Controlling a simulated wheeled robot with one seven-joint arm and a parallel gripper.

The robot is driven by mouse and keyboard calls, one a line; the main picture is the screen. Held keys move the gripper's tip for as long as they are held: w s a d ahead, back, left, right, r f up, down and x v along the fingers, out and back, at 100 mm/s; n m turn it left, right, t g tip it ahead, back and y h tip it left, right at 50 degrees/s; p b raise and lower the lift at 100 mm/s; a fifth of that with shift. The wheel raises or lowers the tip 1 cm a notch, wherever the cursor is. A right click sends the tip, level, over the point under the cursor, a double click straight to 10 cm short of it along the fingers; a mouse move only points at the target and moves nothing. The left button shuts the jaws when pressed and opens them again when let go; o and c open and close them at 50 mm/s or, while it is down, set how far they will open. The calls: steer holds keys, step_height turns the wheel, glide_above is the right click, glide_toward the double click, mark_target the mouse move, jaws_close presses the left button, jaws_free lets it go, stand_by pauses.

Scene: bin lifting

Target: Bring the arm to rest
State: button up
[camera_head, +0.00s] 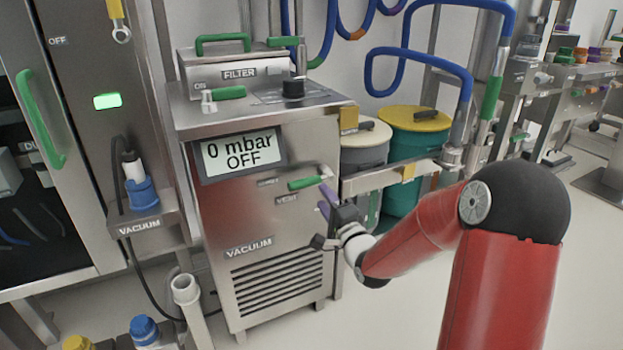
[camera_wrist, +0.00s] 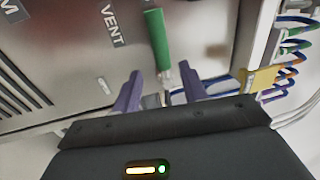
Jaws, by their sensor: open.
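My red arm reaches in from the right in the head view. My gripper (camera_head: 328,205) is in front of the right part of the steel vacuum cabinet (camera_head: 215,235), just below a green-handled lever (camera_head: 305,183) beside the VENT label. In the wrist view my gripper (camera_wrist: 163,85) shows two purple fingers spread apart, with nothing held between them. The green handle (camera_wrist: 157,40) lies beyond the fingertips there, with its metal stem running down towards the gap. I cannot tell whether a finger touches the stem.
The cabinet display (camera_head: 240,153) reads 0 mbar OFF. Yellow- and white-topped drums (camera_head: 415,118) stand behind a metal rail right of the cabinet. Blue hoses (camera_head: 430,50) hang above. A steel cupboard (camera_head: 60,130) stands at the left. Floor (camera_head: 590,240) is clear at the right.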

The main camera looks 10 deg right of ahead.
steer(key=s+d+r+n+g+h, duration=0.1)
steer(key=s+n+g+h, duration=0.2)
steer(key=s, duration=1.4)
steer(key=s+d+r+n+g+h, duration=0.1)
steer(key=s+n+g+h, duration=0.2)
steer(key=s+n+g, duration=0.7)
steer(key=s+n, duration=0.1)
steer(key=s, duration=0.6)
steer(key=shift+r, duration=0.3)
steer(key=shift+s, duration=0.1)
